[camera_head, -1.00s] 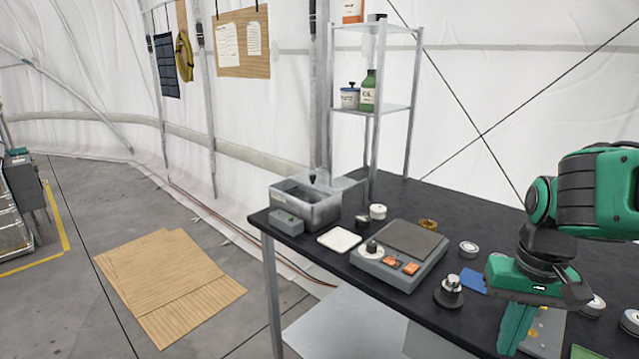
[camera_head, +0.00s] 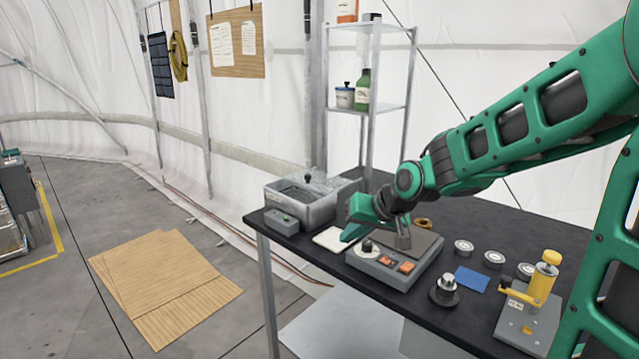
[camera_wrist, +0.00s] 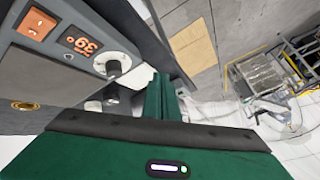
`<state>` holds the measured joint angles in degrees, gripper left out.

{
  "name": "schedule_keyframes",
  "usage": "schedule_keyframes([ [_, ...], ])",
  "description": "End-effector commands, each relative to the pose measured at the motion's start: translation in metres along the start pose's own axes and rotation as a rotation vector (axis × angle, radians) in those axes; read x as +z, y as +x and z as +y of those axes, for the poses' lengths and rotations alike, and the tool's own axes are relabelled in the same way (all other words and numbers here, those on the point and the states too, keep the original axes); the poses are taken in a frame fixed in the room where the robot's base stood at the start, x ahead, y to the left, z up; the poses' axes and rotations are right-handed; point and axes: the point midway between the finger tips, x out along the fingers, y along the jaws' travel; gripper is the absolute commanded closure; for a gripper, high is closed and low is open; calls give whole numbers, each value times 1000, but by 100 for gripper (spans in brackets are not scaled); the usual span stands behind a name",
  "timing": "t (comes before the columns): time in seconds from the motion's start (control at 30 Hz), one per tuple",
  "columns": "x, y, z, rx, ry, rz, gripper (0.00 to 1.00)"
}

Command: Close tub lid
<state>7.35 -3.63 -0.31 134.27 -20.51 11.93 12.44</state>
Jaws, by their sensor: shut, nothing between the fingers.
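The grey metal tub (camera_head: 310,210) stands at the far left corner of the black table. Its top shows an opening with a dark inside. A flat grey lid (camera_head: 340,188) lies toward the back right of the opening; a black knob (camera_head: 308,178) shows near the tub's back edge. How the lid sits exactly is hard to tell. My gripper (camera_head: 349,234) is shut and empty, to the right of the tub and apart from it, above the white pad and hot plate. Its shut green fingers (camera_wrist: 160,98) also show in the wrist view, where I cannot make out the tub.
The hot plate (camera_head: 388,268) with a dial stands under my arm. A white pad (camera_head: 330,240) lies beside the tub. A metal shelf (camera_head: 375,107) stands behind. Small round tins, a blue card (camera_head: 471,279) and a yellow-topped fixture (camera_head: 525,318) are at right.

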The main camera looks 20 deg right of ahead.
Motion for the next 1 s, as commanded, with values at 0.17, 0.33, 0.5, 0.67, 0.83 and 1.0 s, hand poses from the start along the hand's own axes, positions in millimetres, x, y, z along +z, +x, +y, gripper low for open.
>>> schedule_keyframes([
  [0.17, -56, 44, -11, -156, 155, 98, 100],
  [0.33, -107, 75, -10, -314, 332, 193, 100],
  [0.5, -155, 98, 6, -474, 534, 288, 100],
  [0.67, -194, 111, 35, -620, 732, 372, 100],
  [0.83, -217, 116, 63, -727, 881, 436, 100],
  [1.0, -226, 118, 75, -773, 942, 461, 100],
])
